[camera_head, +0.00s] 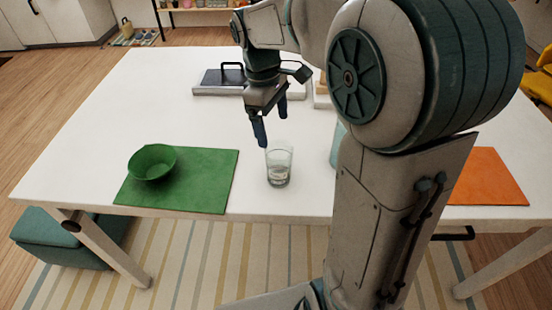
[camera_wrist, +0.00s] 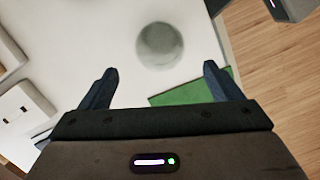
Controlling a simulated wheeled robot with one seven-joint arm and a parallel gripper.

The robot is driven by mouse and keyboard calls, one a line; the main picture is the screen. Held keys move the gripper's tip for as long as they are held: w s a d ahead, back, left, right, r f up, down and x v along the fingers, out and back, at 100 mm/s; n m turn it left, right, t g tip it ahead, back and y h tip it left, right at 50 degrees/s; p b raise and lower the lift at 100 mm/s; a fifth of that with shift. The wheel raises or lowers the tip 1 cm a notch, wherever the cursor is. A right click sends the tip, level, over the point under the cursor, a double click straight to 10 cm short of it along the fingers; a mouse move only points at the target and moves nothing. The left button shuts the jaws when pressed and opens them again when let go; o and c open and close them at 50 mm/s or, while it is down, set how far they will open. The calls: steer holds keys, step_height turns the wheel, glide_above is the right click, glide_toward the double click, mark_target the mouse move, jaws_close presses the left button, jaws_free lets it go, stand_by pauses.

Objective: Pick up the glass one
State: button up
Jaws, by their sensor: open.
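A clear glass (camera_head: 279,167) stands upright on the white table (camera_head: 180,110), just right of a green mat. In the wrist view the round grey shape (camera_wrist: 160,45) appears to be the glass seen from above, beyond the fingertips and roughly centred between them. My gripper (camera_head: 272,127) is open and empty, pointing down above and slightly behind the glass. Its two dark blue fingers show apart in the wrist view (camera_wrist: 161,72). Nothing is between the fingers, and they seem not to touch the glass.
A green bowl (camera_head: 152,162) sits on the green mat (camera_head: 207,180) at the left. A dark slab with a handle (camera_head: 222,78) lies at the back. An orange mat (camera_head: 489,177) is at the right. A teal thing (camera_head: 337,145) is mostly hidden behind my arm.

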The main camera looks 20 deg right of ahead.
mark_target(280, 163)
steer(key=f, duration=0.4)
steer(key=d+f, duration=0.1)
steer(key=f, duration=0.3)
steer(key=s+f, duration=0.1)
steer(key=f, duration=0.4)
steer(key=shift+s+d+p, duration=0.1)
steer(key=shift+d+p, duration=0.15)
steer(key=shift+p, duration=0.05)
steer(key=shift+r, duration=0.1)
steer(key=c, duration=1.2)
